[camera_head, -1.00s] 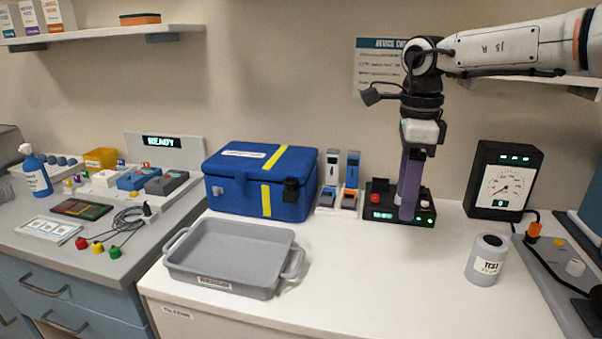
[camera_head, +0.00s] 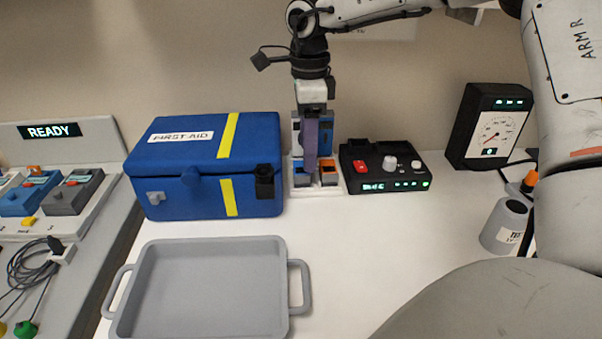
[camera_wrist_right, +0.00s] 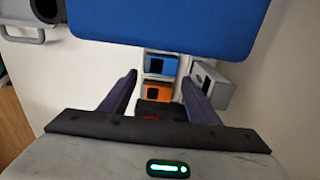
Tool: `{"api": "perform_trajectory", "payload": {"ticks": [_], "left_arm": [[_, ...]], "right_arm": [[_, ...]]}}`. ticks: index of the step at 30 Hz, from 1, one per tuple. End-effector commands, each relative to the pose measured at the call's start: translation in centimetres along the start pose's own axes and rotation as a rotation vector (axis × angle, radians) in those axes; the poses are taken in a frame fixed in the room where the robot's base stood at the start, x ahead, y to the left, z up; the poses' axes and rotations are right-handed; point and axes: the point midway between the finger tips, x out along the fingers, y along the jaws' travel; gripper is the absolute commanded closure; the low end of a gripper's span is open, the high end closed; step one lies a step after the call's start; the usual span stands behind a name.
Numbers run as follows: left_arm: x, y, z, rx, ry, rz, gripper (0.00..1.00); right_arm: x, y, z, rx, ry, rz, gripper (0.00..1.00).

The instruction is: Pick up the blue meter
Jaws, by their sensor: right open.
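A small white rack holds compact instruments beside the first-aid box. In the head view a blue upright one (camera_head: 327,132) shows behind my right gripper (camera_head: 310,168), partly hidden. Lower in the rack are a blue-faced unit (camera_head: 303,179) and an orange-faced unit (camera_head: 330,177). In the right wrist view a blue unit (camera_wrist_right: 160,66), an orange unit (camera_wrist_right: 160,92) and a grey unit (camera_wrist_right: 208,84) show at or between the purple fingers. My right gripper (camera_wrist_right: 160,72) is open, pointing down at the rack, holding nothing. Contact cannot be told. My left gripper is out of view.
The blue first-aid box (camera_head: 205,165) stands close left of the rack; a black device with knobs (camera_head: 385,185) stands close right. A grey tray (camera_head: 285,300) lies in front. A dial gauge (camera_head: 490,130) and a grey cylinder (camera_head: 503,228) stand right. White tabletop (camera_head: 375,245) is clear between.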

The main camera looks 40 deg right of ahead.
Motion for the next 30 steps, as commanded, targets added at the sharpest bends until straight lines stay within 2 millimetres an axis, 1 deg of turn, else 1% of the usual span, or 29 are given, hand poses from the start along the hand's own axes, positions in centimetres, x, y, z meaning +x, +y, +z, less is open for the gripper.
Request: {"api": "perform_trajectory", "payload": {"ticks": [1, 3, 6, 9, 15, 17, 21, 27, 30], "left_arm": [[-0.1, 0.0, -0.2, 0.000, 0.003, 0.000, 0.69], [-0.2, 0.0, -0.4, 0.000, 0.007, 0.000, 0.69], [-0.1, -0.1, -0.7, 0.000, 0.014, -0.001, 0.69], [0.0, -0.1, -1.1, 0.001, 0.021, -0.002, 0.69], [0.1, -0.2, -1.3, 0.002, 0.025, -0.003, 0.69], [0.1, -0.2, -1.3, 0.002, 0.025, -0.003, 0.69], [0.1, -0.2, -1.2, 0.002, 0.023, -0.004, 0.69], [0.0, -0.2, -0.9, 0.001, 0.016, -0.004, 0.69], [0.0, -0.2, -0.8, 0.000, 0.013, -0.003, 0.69]], "right_arm": [[0.9, 0.1, -0.1, 0.000, 0.002, 0.003, 0.44], [2.0, 0.3, 0.0, 0.000, 0.002, 0.004, 0.44], [3.2, 0.2, 0.0, 0.001, 0.001, 0.002, 0.44], [3.8, 0.2, 0.0, 0.001, 0.001, 0.000, 0.44], [3.8, 0.2, 0.0, 0.001, 0.000, -0.001, 0.44], [3.8, 0.2, 0.0, 0.001, 0.000, -0.001, 0.52], [3.8, 0.2, 0.0, 0.001, 0.000, 0.000, 0.76], [3.7, 0.2, 0.0, 0.001, 0.000, -0.001, 0.76], [3.3, 0.1, 0.1, 0.001, -0.001, -0.002, 0.76]]}}
